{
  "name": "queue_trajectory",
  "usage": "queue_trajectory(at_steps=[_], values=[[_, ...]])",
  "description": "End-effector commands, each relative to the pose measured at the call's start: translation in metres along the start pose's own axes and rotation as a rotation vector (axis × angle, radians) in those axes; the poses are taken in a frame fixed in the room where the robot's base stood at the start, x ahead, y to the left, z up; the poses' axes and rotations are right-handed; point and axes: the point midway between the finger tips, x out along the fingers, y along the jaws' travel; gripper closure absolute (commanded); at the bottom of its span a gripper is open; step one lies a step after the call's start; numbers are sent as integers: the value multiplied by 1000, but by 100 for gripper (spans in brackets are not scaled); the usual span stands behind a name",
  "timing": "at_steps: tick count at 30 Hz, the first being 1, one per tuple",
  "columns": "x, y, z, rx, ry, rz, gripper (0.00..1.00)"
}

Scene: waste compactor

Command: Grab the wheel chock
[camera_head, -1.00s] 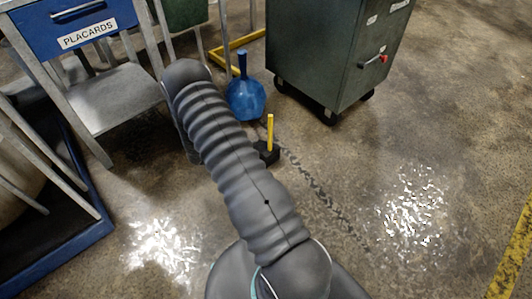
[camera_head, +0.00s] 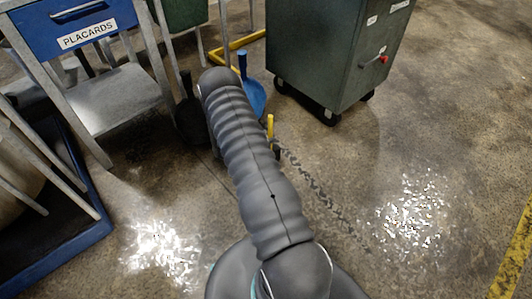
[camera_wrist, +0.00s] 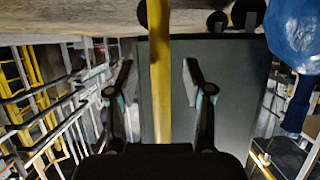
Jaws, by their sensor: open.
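The wheel chock is a black block with an upright yellow handle (camera_head: 270,126). In the head view the handle shows just right of my arm, and the black base is mostly hidden behind the arm. In the wrist view the yellow handle (camera_wrist: 160,85) runs vertically down the middle, in line with the gap between my fingers. My gripper (camera_wrist: 158,78) is open, with a finger on each side of the handle and visible space on both sides. In the head view my gripper is hidden behind my arm.
A dark green wheeled cabinet (camera_head: 325,55) stands behind the chock. A blue scoop-like object (camera_head: 252,95) and a black one (camera_head: 190,120) stand near my arm. A blue placards drawer unit (camera_head: 80,28) and blue-edged platform (camera_head: 60,245) are left. The floor at right is clear.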

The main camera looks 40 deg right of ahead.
Motion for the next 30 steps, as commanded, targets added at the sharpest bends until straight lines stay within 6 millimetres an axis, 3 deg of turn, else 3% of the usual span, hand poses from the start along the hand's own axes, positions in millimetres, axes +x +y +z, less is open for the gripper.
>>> queue_trajectory(at_steps=[6, 13, 14, 20, 30], values=[[29, 0, 0, 1, 0, 2, 49], [32, -1, 0, 0, 0, 0, 49], [32, 0, 0, 0, 0, 0, 51], [32, 0, 0, 1, 0, 0, 100], [31, -2, -3, 5, 5, -1, 100]])
